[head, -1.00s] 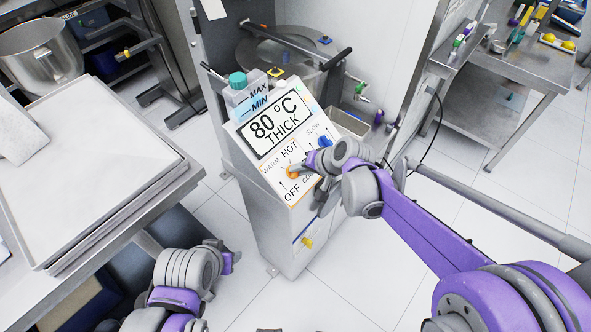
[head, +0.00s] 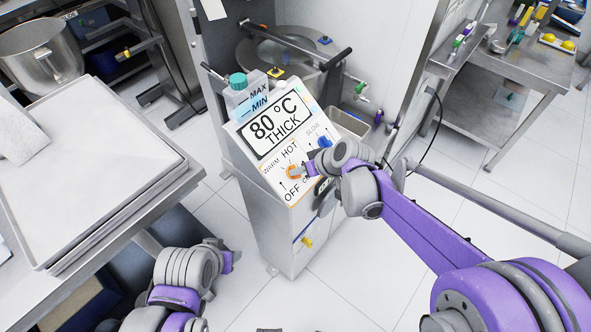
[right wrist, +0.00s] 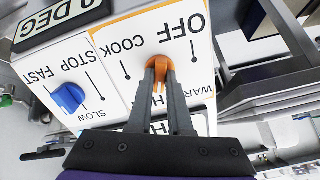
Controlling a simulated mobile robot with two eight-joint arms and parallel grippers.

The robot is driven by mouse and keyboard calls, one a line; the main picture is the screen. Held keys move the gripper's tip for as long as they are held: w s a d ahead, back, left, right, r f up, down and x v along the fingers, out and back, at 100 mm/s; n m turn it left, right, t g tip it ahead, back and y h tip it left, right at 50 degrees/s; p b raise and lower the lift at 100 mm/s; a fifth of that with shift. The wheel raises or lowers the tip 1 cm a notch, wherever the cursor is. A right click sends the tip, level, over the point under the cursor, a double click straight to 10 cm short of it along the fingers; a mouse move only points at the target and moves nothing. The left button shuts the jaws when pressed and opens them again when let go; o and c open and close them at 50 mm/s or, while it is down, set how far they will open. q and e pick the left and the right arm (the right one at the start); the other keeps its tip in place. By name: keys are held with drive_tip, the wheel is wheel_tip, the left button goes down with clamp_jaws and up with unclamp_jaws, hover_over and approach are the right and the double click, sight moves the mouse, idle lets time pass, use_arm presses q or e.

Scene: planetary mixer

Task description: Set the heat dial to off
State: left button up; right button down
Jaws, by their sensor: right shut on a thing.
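The orange heat dial (head: 293,171) sits on the white, orange-edged lower panel of the mixer, among OFF, COOK, HOT and WARM. In the right wrist view the dial (right wrist: 158,65) is between my right gripper's fingertips (right wrist: 158,74), which are shut on it. The lettering is upside down there, with OFF beyond the dial. Fingers partly cover the lower markings, and I cannot tell exactly which mark the dial points to. In the head view my right gripper (head: 303,170) reaches the dial from the right. My left gripper (head: 230,261) is low at left, its fingers not clearly visible.
A blue speed dial (head: 324,142) is close to my right gripper; it also shows in the right wrist view (right wrist: 68,97). A display (head: 277,126) reads 80 °C THICK. Stacked trays (head: 90,160) lie on the left table. Open floor lies in front of the mixer.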

drive_tip(key=n, duration=0.4)
drive_tip(key=shift+n, duration=0.3)
drive_tip(key=shift+n, duration=0.3)
drive_tip(key=n, duration=0.4)
drive_tip(key=shift+p, duration=0.3)
drive_tip(key=shift+n, duration=0.7)
drive_tip(key=n, duration=0.3)
